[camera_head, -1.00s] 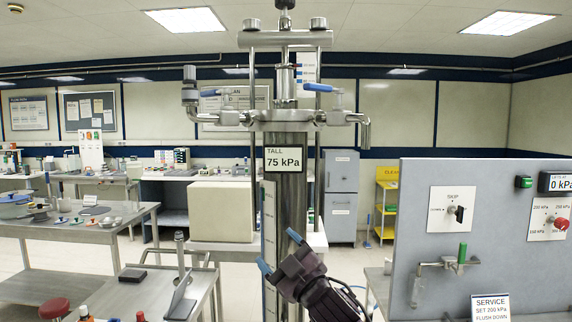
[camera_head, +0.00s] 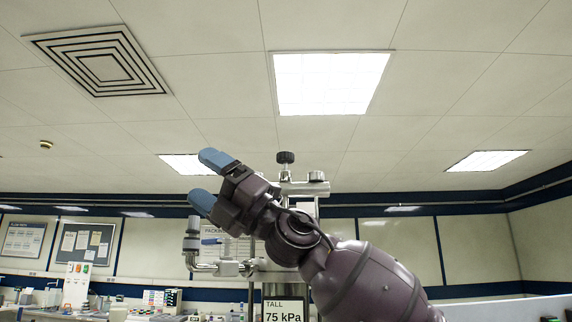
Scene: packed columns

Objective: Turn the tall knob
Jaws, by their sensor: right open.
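The tall column's black knob (camera_head: 286,157) stands at the top of the column, on a short stem above a metal crossbar (camera_head: 303,188). The label reading TALL 75 kPa (camera_head: 285,312) shows at the bottom edge. My right gripper (camera_head: 208,179) is open and empty, its blue fingertips apart and pointing left. In the picture it is left of the knob and slightly lower, not touching it. My right arm comes in from the lower right and hides much of the column's upper part. My left gripper is out of view.
A side pipe with a grey fitting (camera_head: 191,240) sticks out left of the column, below my gripper. Benches with lab items (camera_head: 100,308) stand far back at left. The space around and above the knob is clear up to the ceiling.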

